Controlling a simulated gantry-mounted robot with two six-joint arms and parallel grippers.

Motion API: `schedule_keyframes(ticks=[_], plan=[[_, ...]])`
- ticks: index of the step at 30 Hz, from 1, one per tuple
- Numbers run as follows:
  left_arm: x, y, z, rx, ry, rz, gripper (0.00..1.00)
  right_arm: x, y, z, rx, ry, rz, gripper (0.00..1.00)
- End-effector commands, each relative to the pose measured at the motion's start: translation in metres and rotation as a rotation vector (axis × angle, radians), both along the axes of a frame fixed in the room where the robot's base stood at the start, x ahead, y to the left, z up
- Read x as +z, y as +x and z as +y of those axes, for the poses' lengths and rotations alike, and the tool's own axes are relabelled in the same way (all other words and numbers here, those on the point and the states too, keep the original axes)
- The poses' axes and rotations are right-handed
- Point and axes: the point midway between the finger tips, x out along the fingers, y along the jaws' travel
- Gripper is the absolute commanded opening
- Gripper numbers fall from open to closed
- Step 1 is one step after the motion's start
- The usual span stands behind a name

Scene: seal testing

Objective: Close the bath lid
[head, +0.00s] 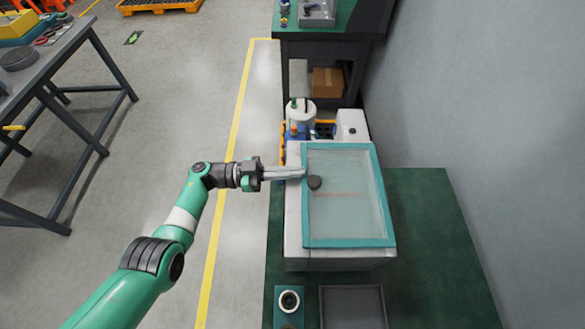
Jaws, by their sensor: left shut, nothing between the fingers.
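The bath (293,225) is a white box on a dark green bench. Its lid (375,160) is a clear panel with a teal frame, and it appears to lie over the bath's top; I cannot tell whether it is fully down. I cannot tell whether the fingertips touch the frame. My right gripper is not in view.
The green bench (430,235) is clear to the right of the bath. A dark tray (352,306) and a teal block with a white ring (289,302) lie in front. A white container (300,112) and other items stand behind. A grey wall rises at right.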

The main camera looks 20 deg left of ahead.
Motion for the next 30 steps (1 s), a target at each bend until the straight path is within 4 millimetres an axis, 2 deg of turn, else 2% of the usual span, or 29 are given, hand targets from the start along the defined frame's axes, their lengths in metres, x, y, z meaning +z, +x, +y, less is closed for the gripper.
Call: schedule_keyframes(ticks=[1, 4, 6, 12, 15, 20, 30], plan=[[0.02, 0.0, 0.0, -0.002, -0.002, -0.005, 0.0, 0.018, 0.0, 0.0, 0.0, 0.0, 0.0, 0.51], [0.048, 0.001, 0.0, -0.004, -0.006, -0.012, 0.0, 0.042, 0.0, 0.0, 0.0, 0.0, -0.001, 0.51], [0.024, -0.007, 0.021, 0.002, -0.006, -0.01, 0.0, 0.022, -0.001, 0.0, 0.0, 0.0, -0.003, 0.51], [0.007, -0.027, 0.064, -0.002, -0.007, -0.014, 0.0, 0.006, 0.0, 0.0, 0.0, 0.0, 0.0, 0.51], [0.003, -0.033, 0.078, -0.004, -0.007, -0.016, 0.0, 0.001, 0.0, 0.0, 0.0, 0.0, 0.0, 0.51], [0.002, -0.038, 0.087, -0.006, -0.007, -0.017, 0.0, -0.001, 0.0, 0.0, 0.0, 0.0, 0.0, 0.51], [0.003, -0.038, 0.085, -0.01, -0.007, -0.018, 0.0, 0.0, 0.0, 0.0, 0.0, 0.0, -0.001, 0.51]])
